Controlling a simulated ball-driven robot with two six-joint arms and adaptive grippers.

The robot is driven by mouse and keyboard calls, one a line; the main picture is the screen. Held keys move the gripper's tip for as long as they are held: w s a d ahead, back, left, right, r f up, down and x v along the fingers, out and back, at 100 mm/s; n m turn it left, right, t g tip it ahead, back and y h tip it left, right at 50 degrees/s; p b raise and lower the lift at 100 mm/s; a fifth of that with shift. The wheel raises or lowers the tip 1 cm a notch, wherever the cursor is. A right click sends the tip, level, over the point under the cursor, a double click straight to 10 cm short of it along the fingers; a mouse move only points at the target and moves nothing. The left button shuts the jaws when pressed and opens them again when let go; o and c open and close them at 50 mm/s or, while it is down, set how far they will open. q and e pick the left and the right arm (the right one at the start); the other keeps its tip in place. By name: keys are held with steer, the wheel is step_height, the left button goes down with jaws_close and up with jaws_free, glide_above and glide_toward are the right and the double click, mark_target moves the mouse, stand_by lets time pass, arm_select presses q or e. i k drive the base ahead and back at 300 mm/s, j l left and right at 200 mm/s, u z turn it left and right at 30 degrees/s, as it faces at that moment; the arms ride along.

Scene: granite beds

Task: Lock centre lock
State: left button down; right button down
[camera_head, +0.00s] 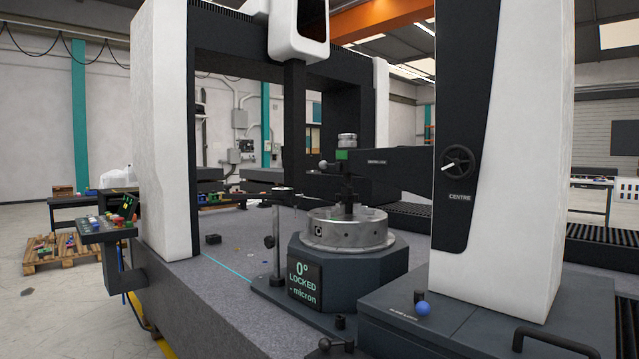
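A round black knob (458,160) sits on the dark face of the white column at the right. The word "CENTRE" (459,197) is printed below it. A light grip on the knob points left and slightly down. The small display (306,282) on the dark turntable base reads "0° LOCKED" and "- micron". A blue ball knob (423,309) stands on the dark housing below the column, beside a small label too small to read. Neither of my grippers is in view.
A round metal workpiece (347,230) sits on the dark turntable base (352,268), with a dark horizontal arm (390,160) above it. A black bar handle (565,340) is at the lower right. The granite bed (225,285) is mostly clear at left.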

mark_target(322, 165)
steer(key=z, duration=0.6)
steer(key=i+j+z, duration=0.15)
steer(key=j+z, duration=0.2)
steer(key=i+j+z, duration=0.1)
steer(key=j+z, duration=0.6)
steer(key=j, duration=0.2)
steer(key=j+z, duration=0.1)
steer(key=j, duration=0.85)
steer(key=j+z, duration=0.1)
steer(key=j, duration=0.9)
steer(key=k+j+z, duration=0.15)
steer(key=j, duration=0.8)
